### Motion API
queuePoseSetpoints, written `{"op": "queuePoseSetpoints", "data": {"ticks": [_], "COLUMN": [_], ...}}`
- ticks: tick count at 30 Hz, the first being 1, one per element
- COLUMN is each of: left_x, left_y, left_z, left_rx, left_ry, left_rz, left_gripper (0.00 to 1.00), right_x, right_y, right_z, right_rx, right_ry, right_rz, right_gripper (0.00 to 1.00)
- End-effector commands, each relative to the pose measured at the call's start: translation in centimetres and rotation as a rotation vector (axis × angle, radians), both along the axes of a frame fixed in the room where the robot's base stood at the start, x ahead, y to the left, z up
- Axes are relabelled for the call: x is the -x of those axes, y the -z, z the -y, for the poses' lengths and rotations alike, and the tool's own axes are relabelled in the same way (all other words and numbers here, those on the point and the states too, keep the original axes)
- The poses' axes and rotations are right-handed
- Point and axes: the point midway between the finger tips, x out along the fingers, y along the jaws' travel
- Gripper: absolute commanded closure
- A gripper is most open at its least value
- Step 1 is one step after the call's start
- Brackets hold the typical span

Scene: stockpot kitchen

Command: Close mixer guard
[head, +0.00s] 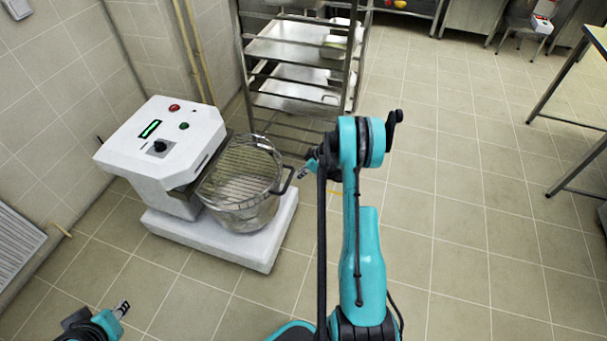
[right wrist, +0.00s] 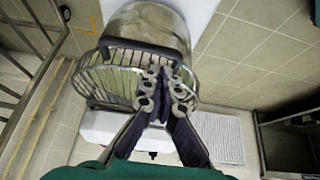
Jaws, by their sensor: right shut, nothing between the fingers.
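The mixer (head: 160,140) stands at the left in the head view, with a white head and base. Its steel bowl (head: 240,214) sits on the base, and the wire guard (head: 243,160) spans above the bowl's mouth. I cannot tell whether the guard's rim rests fully on the bowl. My left gripper (head: 121,309) is at the lower left, apart from the mixer.
A steel rack (head: 300,75) with trays stands behind the mixer, close to my right gripper. A tiled wall is at the left, with a white grille (head: 17,243). The tiled floor (head: 480,210) at the right is clear up to a table.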

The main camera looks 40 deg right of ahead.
Motion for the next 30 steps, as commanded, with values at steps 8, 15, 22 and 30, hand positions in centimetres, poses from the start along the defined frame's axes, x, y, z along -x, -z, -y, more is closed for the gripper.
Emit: {"op": "queuePoseSetpoints", "data": {"ticks": [8, 15, 22, 30], "left_x": [0.0, 0.0, 0.0, 0.0], "left_y": [2.7, 3.7, 3.7, 3.7], "left_z": [0.0, 0.0, 0.0, 0.0], "left_rx": [0.0, 0.0, 0.0, 0.0], "left_ry": [0.0, 0.0, 0.0, 0.0], "left_rz": [0.0, 0.0, 0.0, 0.0], "left_gripper": [0.68, 0.68, 0.68, 0.68], "right_x": [-2.4, -3.6, -3.7, -3.7], "right_y": [5.3, 7.3, 7.5, 8.0], "right_z": [-1.7, -2.4, -2.5, -2.5], "right_rx": [0.0, -0.001, -0.001, -0.001], "right_ry": [-0.002, 0.0, 0.0, 0.0], "right_rz": [0.0, 0.001, 0.001, 0.001], "right_gripper": [1.0, 1.0, 1.0, 1.0]}}
